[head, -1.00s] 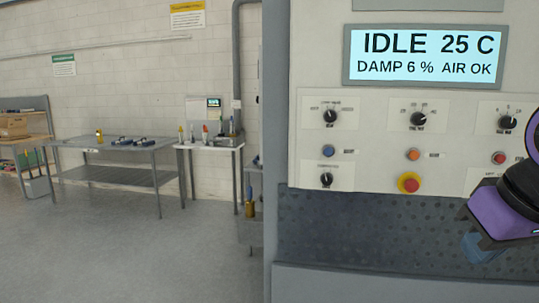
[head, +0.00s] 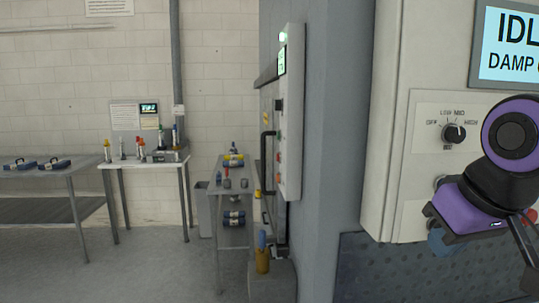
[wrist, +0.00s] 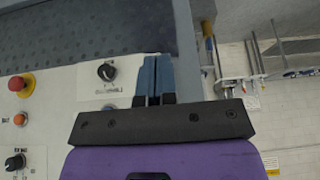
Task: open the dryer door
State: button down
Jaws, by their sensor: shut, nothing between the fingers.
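The near machine's white control panel (head: 405,150) fills the right of the head view, with a partly cut-off display (head: 507,45) reading "IDL" and "DAMP". No door shows on this near side. Farther back, past a grey column, a machine side is seen nearly edge-on, with a dark vertical bar handle (head: 264,152) on a grey surface (head: 271,120) that may be a door. My gripper (head: 437,240) is in front of the near panel, far from that handle. Its blue fingers (wrist: 153,78) are shut and empty in the wrist view.
The grey column (head: 325,150) stands between my gripper and the far machine. A narrow grey table (head: 230,188) with bottles stands close by the far machine. A white table (head: 150,162) and a workbench (head: 50,180) line the wall. Floor at left (head: 150,270) is clear.

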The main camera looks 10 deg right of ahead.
aim_at(277, 204)
jog(key=i+j, duration=0.45)
jog(key=j, duration=0.3)
jog(key=i+j+z, duration=0.1)
jog(key=i+j, duration=0.35)
jog(key=j, duration=0.3)
jog(key=i+j, duration=0.25)
jog(key=j, duration=0.15)
jog(key=l+z, duration=0.05)
